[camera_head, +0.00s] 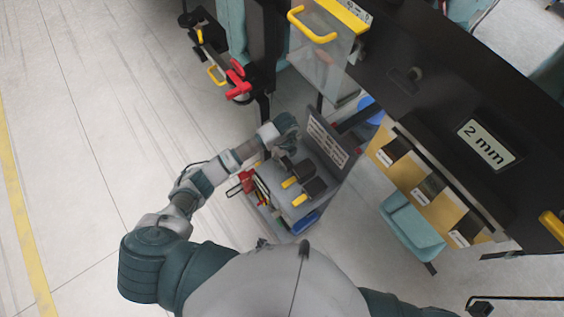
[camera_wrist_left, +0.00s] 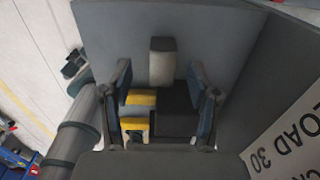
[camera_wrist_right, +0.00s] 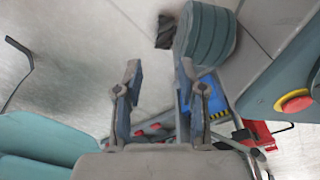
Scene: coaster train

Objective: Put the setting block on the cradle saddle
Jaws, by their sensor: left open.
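Dark blocks with yellow ends lie on the grey cart top; one dark block (camera_head: 314,187) has a yellow end (camera_head: 299,200). Which one is the setting block I cannot tell for sure. My left gripper (camera_wrist_left: 160,82) is open above the cart. In the left wrist view a dark block (camera_wrist_left: 177,108) and two yellow ends (camera_wrist_left: 141,97) show between its fingers, with a pale grey block (camera_wrist_left: 162,60) beyond. Contact is not visible. My right gripper (camera_wrist_right: 160,74) is open and empty, away from the cart. I cannot clearly make out the cradle saddle.
The cart (camera_head: 272,213) carries red and yellow tools at its left and an upright label panel (camera_head: 328,143). A black machine beam with a "2 mm" sign (camera_head: 489,145) overhangs at right, above a yellow panel (camera_head: 425,188) with dark pieces. The floor at left is clear.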

